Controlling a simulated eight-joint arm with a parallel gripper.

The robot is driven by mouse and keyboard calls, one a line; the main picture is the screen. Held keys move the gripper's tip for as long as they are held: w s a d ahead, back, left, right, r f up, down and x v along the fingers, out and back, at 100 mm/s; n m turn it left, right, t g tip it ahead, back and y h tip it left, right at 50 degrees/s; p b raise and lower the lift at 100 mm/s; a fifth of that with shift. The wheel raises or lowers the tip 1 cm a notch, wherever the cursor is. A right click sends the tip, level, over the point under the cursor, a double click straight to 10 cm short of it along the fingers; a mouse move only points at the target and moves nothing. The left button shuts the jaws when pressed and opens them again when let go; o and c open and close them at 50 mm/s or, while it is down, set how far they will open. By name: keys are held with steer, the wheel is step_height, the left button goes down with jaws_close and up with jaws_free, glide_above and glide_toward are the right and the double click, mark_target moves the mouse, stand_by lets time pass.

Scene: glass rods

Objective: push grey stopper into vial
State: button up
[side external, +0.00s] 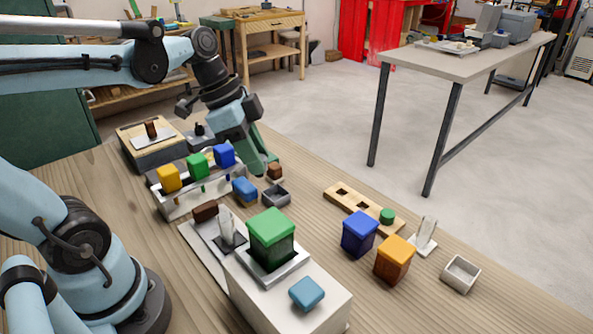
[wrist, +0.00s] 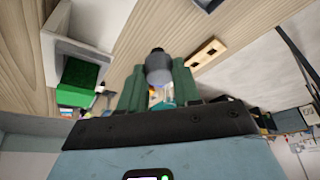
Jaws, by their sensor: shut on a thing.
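My gripper (side external: 264,166) points down above the table, behind the small dark tray. In the wrist view its green fingers (wrist: 158,88) are shut on the grey stopper (wrist: 158,68), a rounded grey piece with a darker, narrower end pointing away from the palm. A clear upright piece (side external: 227,226), possibly the vial, stands on a pale plate left of the green-lidded box; another clear piece (side external: 426,232) stands at the right on a white base. I cannot tell which is the vial.
A green-lidded box (side external: 272,228) stands on a white block (side external: 310,310) in front. A rack (side external: 202,185) with yellow, green and blue caps is at left. Near my gripper are a brown block (side external: 275,171) and dark tray (side external: 276,195). A wooden strip (side external: 360,208) lies right.

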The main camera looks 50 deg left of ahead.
steer(key=s+a+f, duration=0.1)
steer(key=s+a, duration=0.1)
steer(key=s, duration=0.5)
steer(key=shift+s+d+f, duration=0.1)
steer(key=shift+s+f, duration=0.05)
steer(key=shift+f, duration=1.4)
steer(key=shift+s+f, duration=0.1)
steer(key=shift+f, duration=1.45)
steer(key=shift+f, duration=0.6)
steer(key=o, duration=0.7)
steer(key=v, duration=1.1)
steer(key=shift+w+f, duration=0.1)
